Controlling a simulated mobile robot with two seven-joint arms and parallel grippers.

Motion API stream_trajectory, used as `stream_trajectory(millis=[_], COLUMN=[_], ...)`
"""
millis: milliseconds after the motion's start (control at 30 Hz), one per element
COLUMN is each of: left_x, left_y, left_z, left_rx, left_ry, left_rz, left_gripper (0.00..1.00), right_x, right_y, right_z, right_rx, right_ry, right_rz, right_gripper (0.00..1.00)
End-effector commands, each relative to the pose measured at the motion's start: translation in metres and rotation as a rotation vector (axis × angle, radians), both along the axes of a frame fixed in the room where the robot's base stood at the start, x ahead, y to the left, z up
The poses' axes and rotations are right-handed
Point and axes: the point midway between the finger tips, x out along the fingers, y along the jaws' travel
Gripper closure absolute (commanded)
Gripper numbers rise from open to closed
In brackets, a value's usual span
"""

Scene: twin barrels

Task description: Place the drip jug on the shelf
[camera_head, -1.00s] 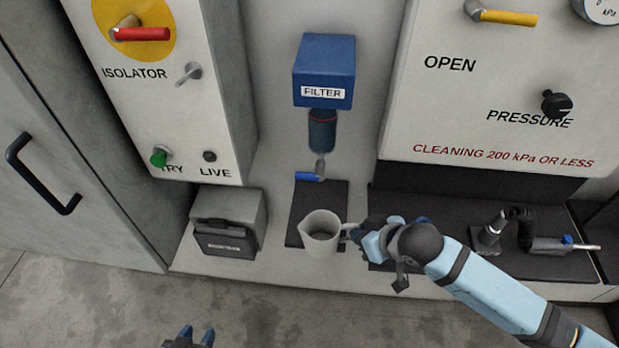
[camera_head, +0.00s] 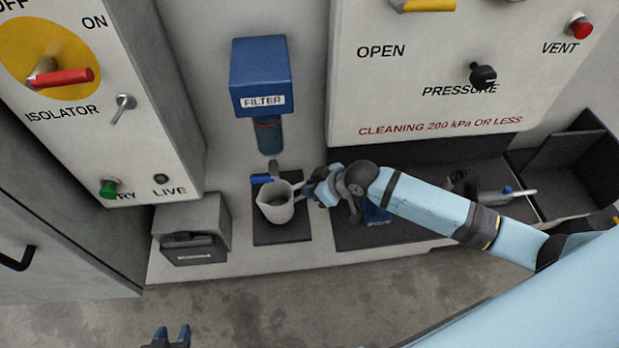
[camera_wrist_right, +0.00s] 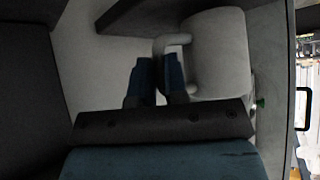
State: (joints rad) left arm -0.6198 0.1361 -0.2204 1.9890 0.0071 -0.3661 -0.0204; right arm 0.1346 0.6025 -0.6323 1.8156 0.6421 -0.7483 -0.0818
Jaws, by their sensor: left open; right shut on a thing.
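The drip jug (camera_head: 277,204) is a light grey jug with a handle on its right side, under the blue filter and over the dark mat (camera_head: 282,234). I cannot tell whether it touches the mat. My right gripper (camera_head: 306,190) is shut on the jug's handle. The right wrist view shows the jug (camera_wrist_right: 219,55) with its handle at the fingertips (camera_wrist_right: 165,72). My left gripper (camera_head: 168,338) is open and empty at the bottom edge, over the floor. The pale shelf (camera_head: 200,268) runs along below the panels.
The blue filter (camera_head: 262,78) hangs above the jug, with a blue-levered tap (camera_head: 262,179) just behind it. A grey box (camera_head: 192,230) stands left of the mat. A dark mat with a hose tool (camera_head: 490,192) and an open dark bin (camera_head: 570,170) are at right.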

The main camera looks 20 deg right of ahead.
Motion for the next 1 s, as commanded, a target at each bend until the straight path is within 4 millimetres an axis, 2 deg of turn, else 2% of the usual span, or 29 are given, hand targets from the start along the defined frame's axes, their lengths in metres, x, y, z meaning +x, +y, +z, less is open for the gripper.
stream_trajectory(millis=[267,400,733,767,867,1000], left_x=[0.000,0.000,-0.001,-0.001,-0.001,-0.001], left_y=[-0.001,-0.001,-0.001,-0.001,-0.001,-0.001], left_z=[0.007,0.011,0.007,0.007,0.007,0.007], left_rx=[-0.001,-0.001,-0.001,-0.001,-0.001,-0.002], left_ry=[-0.001,-0.002,0.001,0.001,0.002,0.003], left_rz=[0.001,0.001,0.001,0.001,0.001,0.002], left_gripper=[0.57,0.57,0.57,0.57,0.57,0.57], right_x=[0.037,0.034,0.034,0.034,0.034,0.034], right_y=[-0.010,-0.009,-0.010,-0.010,-0.010,-0.010], right_z=[0.002,-0.013,-0.017,-0.018,-0.017,-0.017], right_rx=[0.000,0.000,0.000,-0.001,-0.001,-0.001], right_ry=[-0.001,0.002,0.000,0.001,0.001,0.001], right_rz=[-0.002,0.000,0.000,0.000,0.000,0.000], right_gripper=[1.00,1.00,1.00,0.85,0.62,0.61])
